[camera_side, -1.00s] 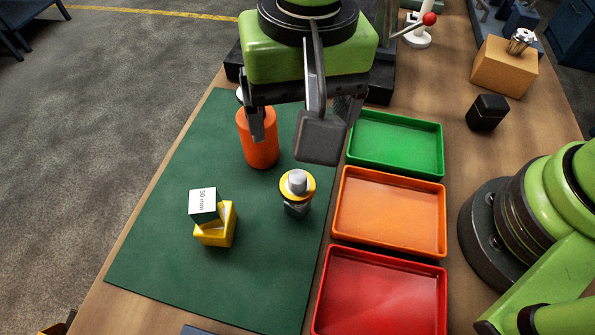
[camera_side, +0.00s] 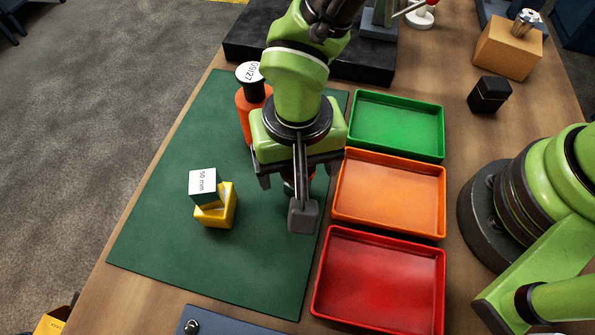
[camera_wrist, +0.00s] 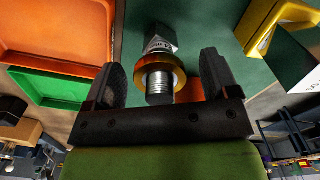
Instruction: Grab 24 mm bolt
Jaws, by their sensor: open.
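The bolt (camera_wrist: 160,88) stands upright on the green mat (camera_side: 160,215), with a threaded shank, a gold ring (camera_wrist: 177,73) around it and a dark hex block with a printed label (camera_wrist: 158,44) at its foot. In the wrist view it lies between the two fingers of my gripper (camera_wrist: 162,66), with a gap on each side. My gripper is open and holds nothing. In the side view my gripper (camera_side: 297,180) is over the bolt and hides nearly all of it. Whether the label reads 24 mm cannot be made out.
An orange bottle (camera_side: 244,118) stands close behind my gripper. A yellow block (camera_side: 221,212) with a 50 mm labelled piece (camera_side: 203,183) is to the left. Green (camera_side: 438,153), orange (camera_side: 440,232) and red (camera_side: 438,318) trays line the right. The mat's front is clear.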

